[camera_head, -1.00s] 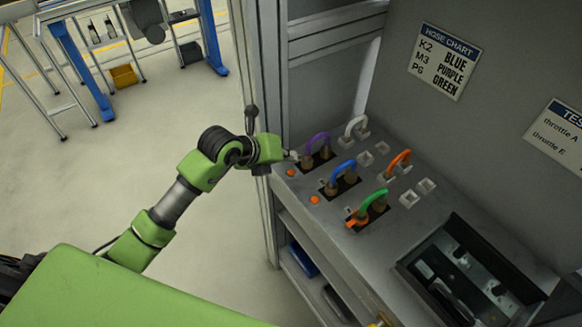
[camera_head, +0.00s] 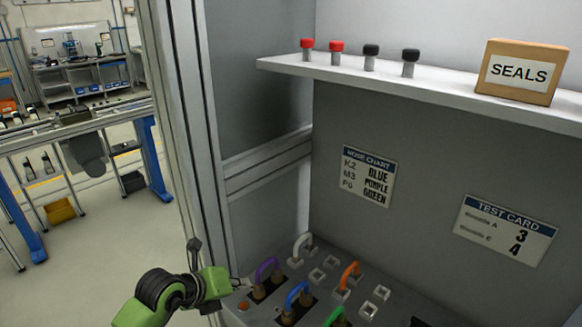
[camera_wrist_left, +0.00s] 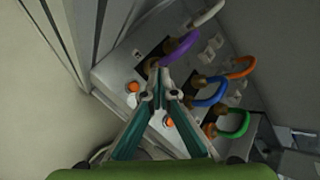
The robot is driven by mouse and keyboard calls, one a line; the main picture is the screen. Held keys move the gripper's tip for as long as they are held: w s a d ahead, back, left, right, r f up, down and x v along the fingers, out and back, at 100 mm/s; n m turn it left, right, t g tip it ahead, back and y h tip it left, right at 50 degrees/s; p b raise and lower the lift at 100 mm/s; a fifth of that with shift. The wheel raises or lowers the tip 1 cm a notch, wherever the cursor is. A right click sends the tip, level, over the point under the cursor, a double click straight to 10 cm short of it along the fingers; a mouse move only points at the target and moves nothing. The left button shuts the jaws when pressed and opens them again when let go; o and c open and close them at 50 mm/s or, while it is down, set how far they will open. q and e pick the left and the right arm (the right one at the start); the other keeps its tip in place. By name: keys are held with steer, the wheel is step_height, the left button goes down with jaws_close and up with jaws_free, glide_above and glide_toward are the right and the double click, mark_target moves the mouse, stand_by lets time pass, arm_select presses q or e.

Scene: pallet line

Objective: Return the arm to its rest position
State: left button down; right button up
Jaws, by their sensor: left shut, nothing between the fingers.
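My green left arm (camera_head: 160,298) comes in at the bottom of the head view. Its left gripper (camera_head: 246,285) is beside the purple hose (camera_head: 266,268) at the panel's left edge. In the left wrist view, the gripper's teal fingers (camera_wrist_left: 160,85) come together just below the purple hose (camera_wrist_left: 180,49), with nothing between them. Whether the tips touch the hose's fitting cannot be told. My right gripper is not in view.
The panel also carries blue (camera_head: 296,292), green (camera_head: 337,316), orange (camera_head: 350,270) and white (camera_head: 302,243) hoses. A frame post (camera_head: 190,140) stands close to the arm. A shelf (camera_head: 420,83) holds a SEALS box (camera_head: 520,72). Open floor (camera_head: 100,240) lies to the left.

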arm_select(q)
steer(key=s+d+r+n+t+h, duration=0.1)
steer(key=s+d+r+t+h, duration=0.25)
steer(key=d+r+h, duration=0.65)
steer(key=s+a+r+n+t+y, duration=0.1)
steer(key=a+r+n+t+y, duration=0.8)
steer(key=r+n, duration=0.45)
steer(key=s+a+f+n+g+y, duration=0.2)
steer(key=a+f+n+g+y, duration=0.1)
steer(key=a+f+n+y, duration=0.75)
steer(key=s+a+f+n+g, duration=0.3)
steer(key=s+f+n+g, duration=0.25)
steer(key=f, duration=0.45)
steer(key=s+d+f+g+h, duration=0.35)
steer(key=s+d+f, duration=0.2)
steer(key=s, duration=0.45)
steer(key=s+d+f+g+h, duration=0.2)
steer(key=s+d+f+g, duration=0.25)
steer(key=s+f, duration=0.4)
step_height(320, 180, down, 27)
steer(key=s+a+g+b, duration=0.1)
steer(key=s+g+b, duration=0.1)
steer(key=b, duration=0.1)
steer(key=s+a+f+g+b, duration=0.1)
steer(key=s+a+f+b, duration=0.1)
steer(key=s+f, duration=1.5)
step_height(320, 180, down, 3)
steer(key=shift+s+a+r, duration=0.2)
steer(key=shift+s+a, duration=0.05)
steer(key=shift+a, duration=0.3)
